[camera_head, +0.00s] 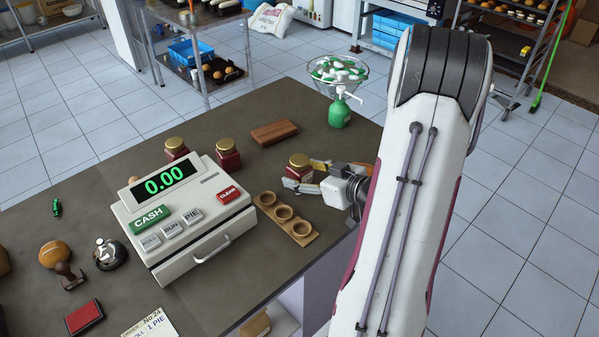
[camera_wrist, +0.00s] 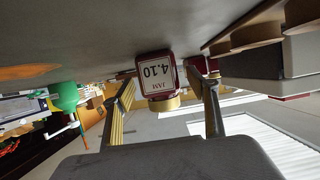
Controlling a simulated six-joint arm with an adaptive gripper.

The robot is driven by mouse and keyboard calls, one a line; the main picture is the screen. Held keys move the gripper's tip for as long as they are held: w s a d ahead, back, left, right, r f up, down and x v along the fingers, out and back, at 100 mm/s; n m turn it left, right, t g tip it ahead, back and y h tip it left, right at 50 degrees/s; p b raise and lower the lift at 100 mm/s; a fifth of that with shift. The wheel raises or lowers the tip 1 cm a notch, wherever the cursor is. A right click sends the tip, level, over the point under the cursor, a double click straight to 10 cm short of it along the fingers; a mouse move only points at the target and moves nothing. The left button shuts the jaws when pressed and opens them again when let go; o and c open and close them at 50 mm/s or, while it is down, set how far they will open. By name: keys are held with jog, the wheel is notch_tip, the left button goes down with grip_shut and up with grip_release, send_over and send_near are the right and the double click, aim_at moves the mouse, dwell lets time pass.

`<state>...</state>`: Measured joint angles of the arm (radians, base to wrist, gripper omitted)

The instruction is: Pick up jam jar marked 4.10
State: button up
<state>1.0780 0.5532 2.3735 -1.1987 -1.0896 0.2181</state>
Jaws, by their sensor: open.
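The jam jar marked 4.10 (camera_head: 299,161) is red with a gold lid and stands upright on the dark counter, right of the cash register. In the wrist view, which is upside down, its white label reading JAM 4.10 (camera_wrist: 157,72) faces me. My gripper (camera_head: 303,175) is open, low over the counter, its fingers pointing left at the jar. In the wrist view the jar appears between the two fingers, with a gap on either side. I cannot tell how deep it sits between them. Two similar jars (camera_head: 228,158) (camera_head: 176,149) stand behind the register, their labels hidden.
The cash register (camera_head: 185,215) showing 0.00 stands left of the jar. A wooden holder with three round cups (camera_head: 286,220) lies just in front of my gripper. A brown wooden block (camera_head: 274,132) lies behind.

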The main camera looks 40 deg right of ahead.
jog(key=shift+x, duration=0.95)
jog(key=shift+r, duration=0.1)
jog(key=c, duration=1.4)
